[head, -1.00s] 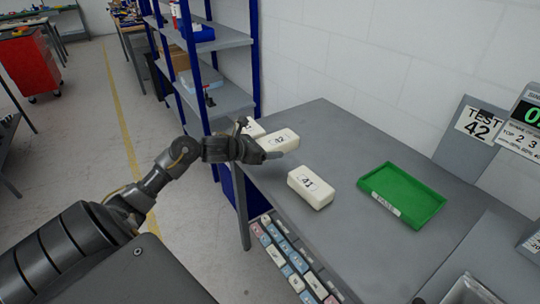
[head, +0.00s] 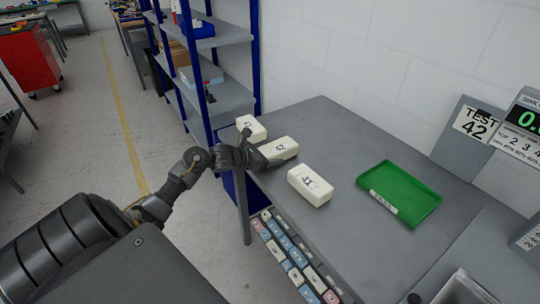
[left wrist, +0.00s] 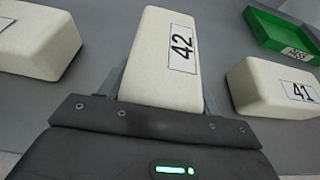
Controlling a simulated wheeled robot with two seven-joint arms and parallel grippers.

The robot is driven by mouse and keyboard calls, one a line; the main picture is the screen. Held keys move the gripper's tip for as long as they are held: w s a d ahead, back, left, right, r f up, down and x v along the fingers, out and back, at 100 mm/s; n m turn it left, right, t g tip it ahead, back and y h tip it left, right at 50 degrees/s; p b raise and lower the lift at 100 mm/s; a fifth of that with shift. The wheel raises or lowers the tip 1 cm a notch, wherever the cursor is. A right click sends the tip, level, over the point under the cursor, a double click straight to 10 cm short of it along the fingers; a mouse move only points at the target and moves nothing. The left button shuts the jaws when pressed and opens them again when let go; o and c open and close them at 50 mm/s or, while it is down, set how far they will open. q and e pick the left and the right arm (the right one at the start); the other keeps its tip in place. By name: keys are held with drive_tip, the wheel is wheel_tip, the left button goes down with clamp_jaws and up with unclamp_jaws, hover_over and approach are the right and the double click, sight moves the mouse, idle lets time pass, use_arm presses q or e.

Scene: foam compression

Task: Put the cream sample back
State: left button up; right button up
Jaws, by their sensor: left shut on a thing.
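The cream sample marked 42 (head: 279,148) lies on the grey table between two other cream blocks. My left gripper (head: 262,156) is shut on its near end. In the left wrist view the 42 block (left wrist: 163,65) stands between the two fingers, its label facing up. The cream block marked 41 (head: 310,186) lies to its right, apart from it, and also shows in the left wrist view (left wrist: 275,88). A third cream block (head: 251,128) lies behind to the left, its label partly hidden. My right gripper is out of view.
A green tray (head: 401,193) with a label sits empty on the table (head: 330,130) to the right. A sign reading TEST 42 (head: 477,123) and a display (head: 524,118) stand at the right. Blue-framed shelves (head: 215,95) stand close behind the table's left end.

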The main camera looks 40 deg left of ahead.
use_arm(q)
drive_tip(key=shift+f, duration=0.25)
drive_tip(key=o, duration=1)
drive_tip(key=shift+o, duration=0.2)
drive_tip(key=shift+r, duration=0.1)
drive_tip(key=shift+r, duration=0.3)
drive_tip(key=b+v, duration=0.2)
drive_tip(key=v, duration=1)
drive_tip(key=shift+d+f, duration=0.1)
drive_tip(key=shift+f, duration=0.05)
